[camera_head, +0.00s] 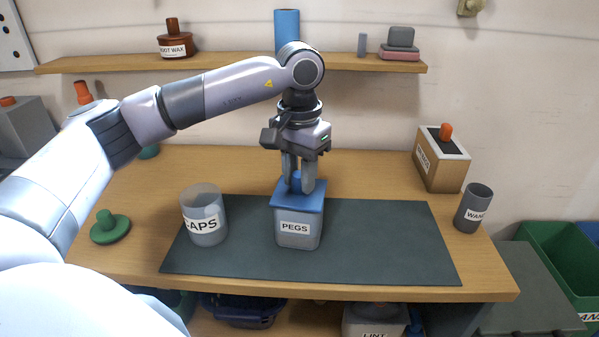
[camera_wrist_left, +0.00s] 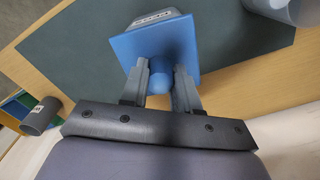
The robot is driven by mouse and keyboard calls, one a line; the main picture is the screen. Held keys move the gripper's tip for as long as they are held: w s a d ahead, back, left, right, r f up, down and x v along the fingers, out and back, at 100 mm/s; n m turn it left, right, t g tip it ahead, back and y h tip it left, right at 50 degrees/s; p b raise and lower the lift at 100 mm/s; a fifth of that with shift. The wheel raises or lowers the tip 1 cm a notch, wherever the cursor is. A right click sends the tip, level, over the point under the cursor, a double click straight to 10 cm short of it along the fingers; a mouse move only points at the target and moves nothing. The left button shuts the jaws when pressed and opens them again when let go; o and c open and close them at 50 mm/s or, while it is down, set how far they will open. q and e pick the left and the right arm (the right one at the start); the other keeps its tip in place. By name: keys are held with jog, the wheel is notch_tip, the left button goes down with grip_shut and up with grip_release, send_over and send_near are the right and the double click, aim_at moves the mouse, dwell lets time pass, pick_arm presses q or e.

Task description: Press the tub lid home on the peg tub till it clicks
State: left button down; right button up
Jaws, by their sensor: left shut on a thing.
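The peg tub (camera_head: 298,239), a clear squarish tub labelled PEGS, stands upright on the dark mat. The blue square tub lid (camera_head: 291,203) lies over its mouth. I cannot tell whether its rim is fully seated. My left gripper (camera_head: 298,185) points straight down above the tub and is shut on the lid's round blue knob. In the left wrist view the fingers (camera_wrist_left: 160,85) stand on either side of the knob, and the lid (camera_wrist_left: 150,45) hides most of the tub (camera_wrist_left: 152,18). My right gripper is not in view.
A clear CAPS tub (camera_head: 205,225) stands left of the peg tub, with a green lid (camera_head: 110,227) on the bench (camera_head: 120,268) beyond it. A grey cup (camera_head: 474,208) and a labelled box (camera_head: 441,162) stand at the right. The mat (camera_head: 390,240) is clear right of the tub.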

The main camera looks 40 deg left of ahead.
pick_arm(q)
jog(key=shift+f, duration=0.25)
jog(key=c, duration=0.8)
grip_release()
jog(key=shift+o, duration=0.2)
jog(key=shift+r+p, duration=2.9)
jog(key=shift+r, duration=1.1)
jog(key=shift+f, duration=0.1)
